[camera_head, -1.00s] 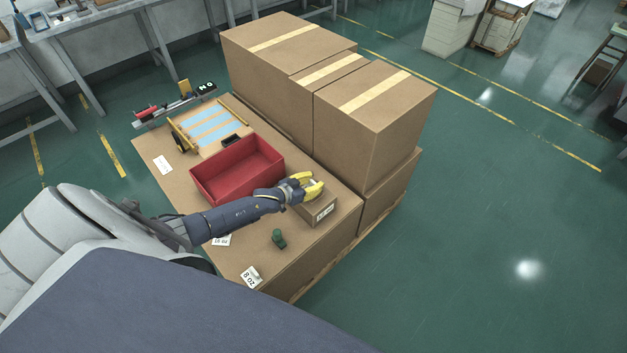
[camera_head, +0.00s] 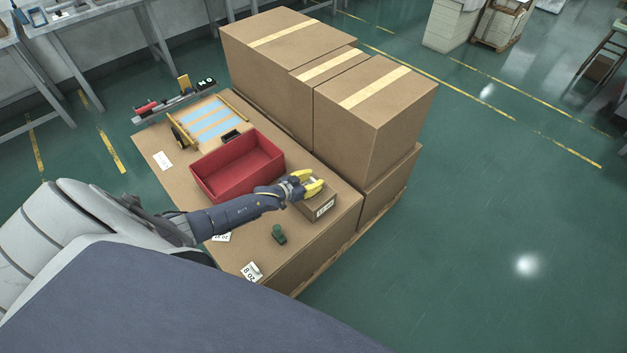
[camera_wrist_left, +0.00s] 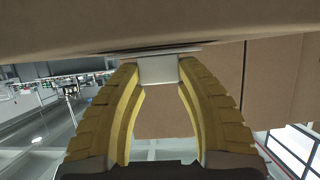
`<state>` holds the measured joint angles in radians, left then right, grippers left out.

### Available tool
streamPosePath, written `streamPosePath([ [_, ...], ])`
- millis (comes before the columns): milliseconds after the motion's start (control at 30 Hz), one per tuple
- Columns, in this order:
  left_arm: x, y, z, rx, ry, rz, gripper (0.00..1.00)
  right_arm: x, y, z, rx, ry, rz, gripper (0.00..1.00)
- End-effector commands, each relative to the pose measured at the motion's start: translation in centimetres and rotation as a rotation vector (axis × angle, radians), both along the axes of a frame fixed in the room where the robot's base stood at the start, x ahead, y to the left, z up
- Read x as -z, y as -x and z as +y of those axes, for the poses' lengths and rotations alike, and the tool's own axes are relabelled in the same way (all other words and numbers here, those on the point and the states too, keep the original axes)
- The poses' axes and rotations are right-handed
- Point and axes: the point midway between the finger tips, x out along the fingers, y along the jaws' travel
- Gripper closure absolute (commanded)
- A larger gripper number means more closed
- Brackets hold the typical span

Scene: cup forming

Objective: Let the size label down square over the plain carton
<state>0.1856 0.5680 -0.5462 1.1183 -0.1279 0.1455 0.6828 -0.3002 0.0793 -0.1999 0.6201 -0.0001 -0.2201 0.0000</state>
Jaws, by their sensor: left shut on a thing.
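My left gripper (camera_head: 313,184) has yellow fingers and is over the top of a small brown carton (camera_head: 333,197) at the right front of the big box top. In the left wrist view the fingers are shut on a white piece, the size label (camera_wrist_left: 158,69), held at the fingertips. A brown cardboard surface (camera_wrist_left: 150,25) lies close beyond the tips. The label's printed face is hidden, and I cannot tell whether it touches the carton. A printed white label (camera_head: 325,209) shows on the carton's front side. My right gripper is out of view.
A red open bin (camera_head: 237,166) stands left of the carton. A green stamp-like object (camera_head: 279,235) and a white printed card (camera_head: 252,271) lie nearer the front. Tall taped boxes (camera_head: 375,110) rise behind. A blue-striped frame (camera_head: 208,121) lies at the back left.

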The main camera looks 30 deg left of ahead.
Motion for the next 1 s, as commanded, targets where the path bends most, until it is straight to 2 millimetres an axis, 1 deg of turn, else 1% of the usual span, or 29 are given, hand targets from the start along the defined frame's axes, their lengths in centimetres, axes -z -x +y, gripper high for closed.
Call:
streamPosePath([
  [200,0.3,0.0,0.0,0.000,0.001,0.000,0.78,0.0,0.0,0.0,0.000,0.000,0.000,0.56],
  [233,0.2,0.0,0.0,0.000,0.001,0.000,0.59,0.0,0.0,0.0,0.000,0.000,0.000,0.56],
  [400,0.2,0.0,0.0,0.000,0.000,0.000,0.39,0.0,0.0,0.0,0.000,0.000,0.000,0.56],
  [433,0.2,0.0,0.0,0.000,0.000,0.000,0.37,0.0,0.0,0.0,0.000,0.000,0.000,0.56],
  [767,0.1,0.3,0.1,0.000,0.000,0.000,0.37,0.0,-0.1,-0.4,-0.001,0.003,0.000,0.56],
  [867,-0.1,1.0,0.3,0.000,0.001,0.000,0.37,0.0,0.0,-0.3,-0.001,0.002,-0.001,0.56],
  [1000,-0.8,2.7,0.8,0.001,0.000,0.002,0.37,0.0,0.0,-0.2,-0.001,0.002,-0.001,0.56],
])
